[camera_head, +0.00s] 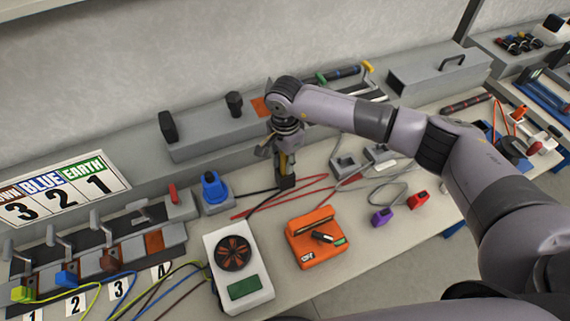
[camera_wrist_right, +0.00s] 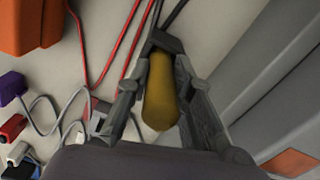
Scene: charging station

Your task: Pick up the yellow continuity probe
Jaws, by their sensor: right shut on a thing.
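The yellow continuity probe (camera_wrist_right: 161,92) is between the two fingers of my right gripper (camera_wrist_right: 160,100) in the right wrist view, with a dark collar and dark leads at its far end. My right gripper (camera_head: 282,158) also shows in the head view, pointing down over the bench and shut on the probe. Only a thin strip of the probe's yellow body (camera_head: 283,163) shows there, above a dark block-like end at the bench top. I cannot tell whether the probe touches the bench. My left gripper is not in view.
An orange device (camera_head: 314,240) and a white meter with a round dial (camera_head: 238,268) stand in front of the gripper. A blue knob unit (camera_head: 212,190) is to the left. Red and black leads cross the bench (camera_head: 375,250). A grey raised ledge (camera_head: 205,135) runs behind.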

